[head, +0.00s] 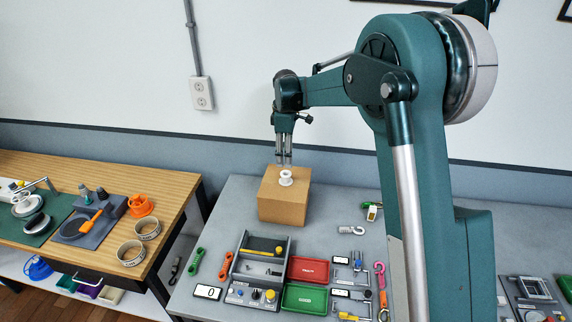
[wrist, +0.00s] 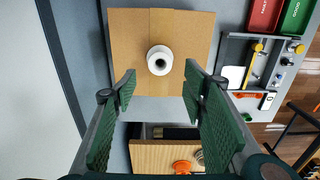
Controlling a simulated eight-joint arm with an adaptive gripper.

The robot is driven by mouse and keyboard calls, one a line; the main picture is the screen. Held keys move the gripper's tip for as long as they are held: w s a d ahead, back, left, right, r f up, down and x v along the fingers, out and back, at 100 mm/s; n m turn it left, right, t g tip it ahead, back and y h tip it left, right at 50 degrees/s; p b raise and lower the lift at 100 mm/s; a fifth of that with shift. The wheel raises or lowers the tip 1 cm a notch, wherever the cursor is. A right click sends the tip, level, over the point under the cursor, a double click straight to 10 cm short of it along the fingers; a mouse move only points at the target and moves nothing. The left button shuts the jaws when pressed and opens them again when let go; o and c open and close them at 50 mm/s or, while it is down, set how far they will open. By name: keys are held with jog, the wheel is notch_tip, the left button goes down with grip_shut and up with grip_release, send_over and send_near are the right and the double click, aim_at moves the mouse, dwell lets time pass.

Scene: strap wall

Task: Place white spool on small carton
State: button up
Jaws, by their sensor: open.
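The white spool (head: 286,178) stands upright on top of the small brown carton (head: 283,207) at the back of the grey table. In the wrist view the spool (wrist: 159,60) is on the carton's top (wrist: 190,35), inside its edges. My gripper (head: 284,163) is above the carton, just behind and over the spool in the head view. In the wrist view its green-padded fingers (wrist: 160,85) are spread wide, with nothing between their tips. The spool is apart from both fingers. The carton's underside is hidden.
A grey tray (head: 243,268) and red (head: 308,269) and green (head: 304,298) bins lie in front of the carton. Metal hooks and carabiners (head: 351,230) lie to its right. A wooden workbench (head: 165,186) stands at left. The wall is behind the table.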

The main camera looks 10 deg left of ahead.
jog(key=shift+r, duration=0.85)
dwell(0.3)
jog(key=s+d+r+m+t, duration=0.2)
jog(key=s+d+r+m, duration=0.2)
jog(key=s+d+r, duration=0.6)
jog(key=s+d+r+m+t, duration=0.1)
jog(key=s+d+r+m, duration=0.4)
jog(key=s+d, duration=0.55)
jog(key=s+d+f+m+t, duration=0.1)
jog(key=s+d+m, duration=0.2)
jog(key=s+d, duration=0.2)
jog(key=s+d+f+m+t, duration=0.1)
jog(key=s+d, duration=0.5)
jog(key=s, duration=0.6)
jog(key=s+d+f+m+t, duration=0.2)
jog(key=s+d+m, duration=0.3)
jog(key=s, duration=0.3)
jog(key=shift+s+d+f, duration=0.35)
jog(key=shift+d+f, duration=0.1)
jog(key=shift+f, duration=0.15)
